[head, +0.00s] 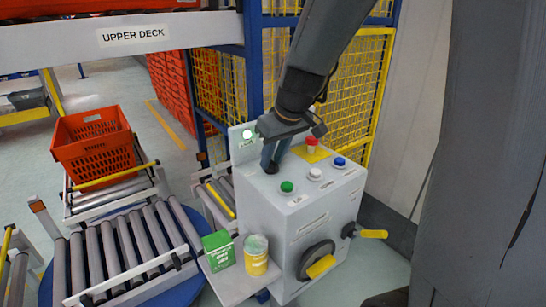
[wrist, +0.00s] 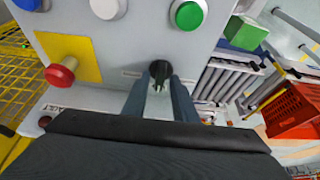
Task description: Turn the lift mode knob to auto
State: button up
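A small dark knob (wrist: 160,68) sits on the top panel of the grey control box (head: 300,215). In the head view the knob (head: 272,168) shows at the panel's left corner, partly covered by my gripper. I take it to be the lift mode knob; its label is too small to read. My gripper (wrist: 159,82) comes down over it, with one dark finger on each side. The fingers look apart, with a narrow gap around the knob; I cannot tell whether they touch it.
Green (head: 287,187), white (head: 315,174), blue (head: 339,162) and red (head: 311,144) buttons stand close by on the panel. A green box (head: 218,251) and a yellow can (head: 256,256) stand on a side shelf. An orange tote (head: 95,148) rests on rollers at left.

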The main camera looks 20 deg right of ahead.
grip_shut()
jog(key=shift+s+r+m+p, duration=0.15)
jog(key=shift+m+p, duration=0.35)
jog(key=shift+p, duration=0.55)
jog(key=m+h+p, duration=0.1)
jog(key=p, duration=0.2)
jog(key=shift+a, duration=0.1)
jog(key=shift+m+h+p, duration=0.3)
jog(key=shift+m+p, duration=0.3)
jog(key=shift+m, duration=0.4)
jog(key=b, duration=0.1)
jog(key=m+b, duration=0.2)
jog(key=shift+w+a+f+h, duration=0.15)
jog(key=shift+w+f+h, duration=0.15)
jog(key=shift+h, duration=0.1)
jog(key=m+h+b, duration=0.1)
jog(key=m+b, duration=0.1)
jog(key=b, duration=0.3)
jog(key=shift+s+r+m, duration=0.1)
jog(key=shift+m, duration=0.2)
jog(key=shift+m+b, duration=0.3)
jog(key=shift+b, duration=0.15)
jog(key=shift+r, duration=0.1)
